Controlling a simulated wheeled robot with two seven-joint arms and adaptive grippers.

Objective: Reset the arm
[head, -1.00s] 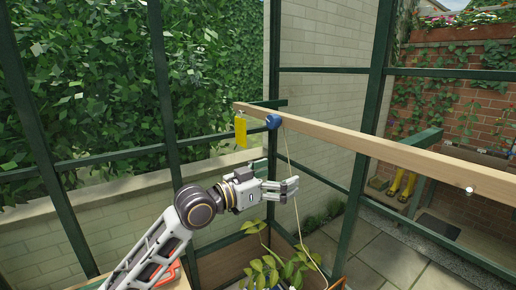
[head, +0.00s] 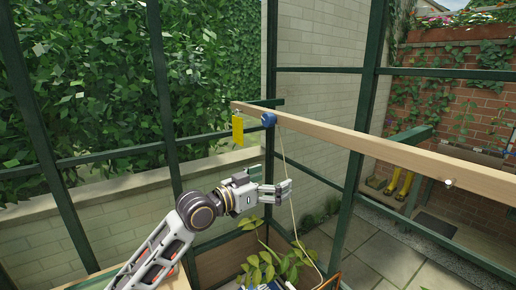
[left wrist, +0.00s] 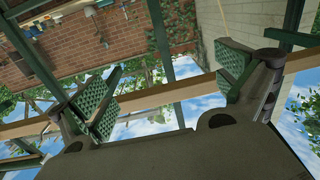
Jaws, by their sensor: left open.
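My left gripper (head: 283,191) is raised in the middle of the head view, below the wooden beam and pointing right. It is open. In the left wrist view its two green-padded fingers (left wrist: 170,88) stand wide apart with nothing between them. A thin cord hanging from a blue reel (head: 268,119) passes by the fingertips in the head view; I cannot tell whether it touches them. My right gripper is in neither view.
A wooden beam (head: 370,148) crosses above the gripper, with a yellow tag (head: 238,130) hanging near its left end. Dark green frame posts (head: 357,150) stand around. A leafy plant (head: 265,265) is below the gripper. Yellow boots (head: 398,184) stand by the brick wall.

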